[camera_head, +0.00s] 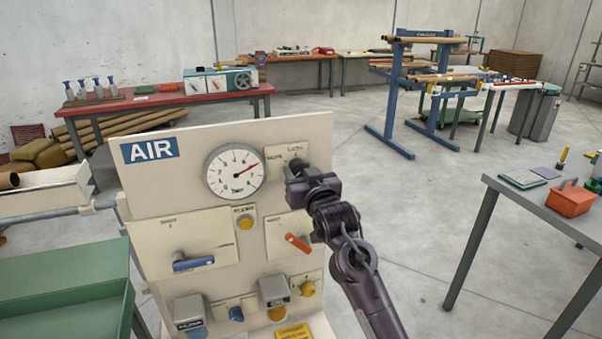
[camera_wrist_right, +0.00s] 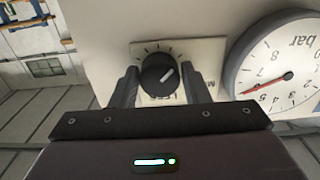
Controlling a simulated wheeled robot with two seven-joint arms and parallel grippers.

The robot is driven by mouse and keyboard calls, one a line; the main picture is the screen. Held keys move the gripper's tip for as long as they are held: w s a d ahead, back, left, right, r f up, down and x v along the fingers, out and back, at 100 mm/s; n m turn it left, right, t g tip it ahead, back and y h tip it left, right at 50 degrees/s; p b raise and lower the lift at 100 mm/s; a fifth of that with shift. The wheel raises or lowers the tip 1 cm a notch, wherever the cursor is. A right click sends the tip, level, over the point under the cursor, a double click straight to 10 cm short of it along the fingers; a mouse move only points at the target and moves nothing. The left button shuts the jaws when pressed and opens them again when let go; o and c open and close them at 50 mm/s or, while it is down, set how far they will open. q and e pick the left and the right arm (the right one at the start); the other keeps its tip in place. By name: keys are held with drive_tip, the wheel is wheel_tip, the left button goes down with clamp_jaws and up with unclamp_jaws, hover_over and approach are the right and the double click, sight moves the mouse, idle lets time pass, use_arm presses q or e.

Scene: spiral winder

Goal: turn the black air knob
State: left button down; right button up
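The black air knob (camera_wrist_right: 158,73) is round with a white pointer line and sits on a small pale plate with tick marks. In the head view the knob (camera_head: 296,164) is at the upper right of the AIR panel (camera_head: 140,195), partly hidden by my gripper. My right gripper (camera_head: 292,174) is at the knob. My left gripper is not in view.
A pressure gauge (camera_head: 234,172) with a red needle sits left of the knob. Below are a blue-handled lever (camera_head: 193,263), an orange-red lever (camera_head: 298,243) and several coloured knobs. A grey table (camera_head: 555,210) with a red toolbox (camera_head: 570,199) stands at right. Open floor lies behind.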

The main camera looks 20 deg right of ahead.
drive_tip(key=c, duration=0.6)
drive_tip(key=shift+o, duration=0.2)
drive_tip(key=n+p, duration=0.1)
drive_tip(key=n, duration=0.2)
drive_tip(key=shift+d+r+p, duration=0.1)
drive_tip(key=shift+p, duration=0.2)
drive_tip(key=n+p, duration=0.1)
drive_tip(key=n, duration=0.2)
drive_tip(key=shift+n, duration=0.3)
drive_tip(key=n, duration=0.3)
drive_tip(key=shift+n+p, duration=0.3)
drive_tip(key=shift+p, duration=0.05)
drive_tip(key=shift+n, duration=2.2)
